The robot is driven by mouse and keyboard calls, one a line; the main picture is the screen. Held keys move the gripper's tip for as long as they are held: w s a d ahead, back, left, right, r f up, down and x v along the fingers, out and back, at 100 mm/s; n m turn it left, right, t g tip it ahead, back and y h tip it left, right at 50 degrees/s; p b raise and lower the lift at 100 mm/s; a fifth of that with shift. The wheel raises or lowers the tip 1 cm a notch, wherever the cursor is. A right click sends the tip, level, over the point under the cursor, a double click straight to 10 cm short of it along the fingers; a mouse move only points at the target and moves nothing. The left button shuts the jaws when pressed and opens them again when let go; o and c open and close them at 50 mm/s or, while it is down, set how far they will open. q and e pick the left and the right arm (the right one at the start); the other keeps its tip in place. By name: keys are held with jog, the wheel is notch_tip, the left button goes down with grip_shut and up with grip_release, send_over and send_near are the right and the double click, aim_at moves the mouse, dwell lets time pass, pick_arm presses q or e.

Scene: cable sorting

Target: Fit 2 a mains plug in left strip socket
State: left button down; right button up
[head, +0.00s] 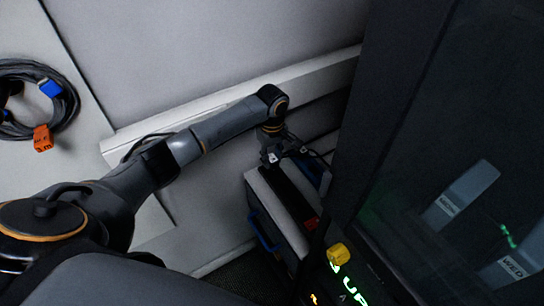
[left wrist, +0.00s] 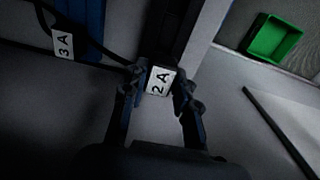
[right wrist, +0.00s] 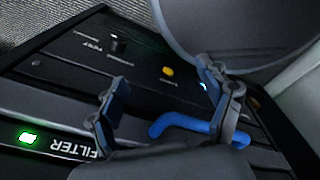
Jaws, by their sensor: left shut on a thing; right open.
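My left gripper (head: 277,156) is at the far end of a dark strip (head: 288,192) that lies along the top of a pale case. In the left wrist view the same gripper (left wrist: 160,88) is shut on the plug tagged 2 A (left wrist: 160,80). The tag faces the camera and the plug's pins are hidden. A dark strip (left wrist: 178,28) runs just beyond the tag; I cannot tell whether the plug touches it. My right gripper (right wrist: 172,100) is open, above a panel with a blue handle-like bar (right wrist: 188,126) beyond its fingers.
A tag reading 3 A (left wrist: 63,44) hangs near a dark cable at the left. A green tray (left wrist: 274,40) lies at upper right. A coiled cable with blue and orange connectors (head: 42,138) is at far left. A yellow knob (head: 339,254) and a dark cabinet stand at right.

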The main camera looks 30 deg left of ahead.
pick_arm(q)
jog(key=shift+p, duration=1.15)
dwell(0.7)
jog(key=shift+f+p, duration=0.3)
jog(key=shift+f, duration=1.15)
dwell(1.8)
jog(key=shift+c, duration=2.3)
grip_release()
jog(key=shift+r+p, duration=3.5)
jog(key=shift+p, duration=0.65)
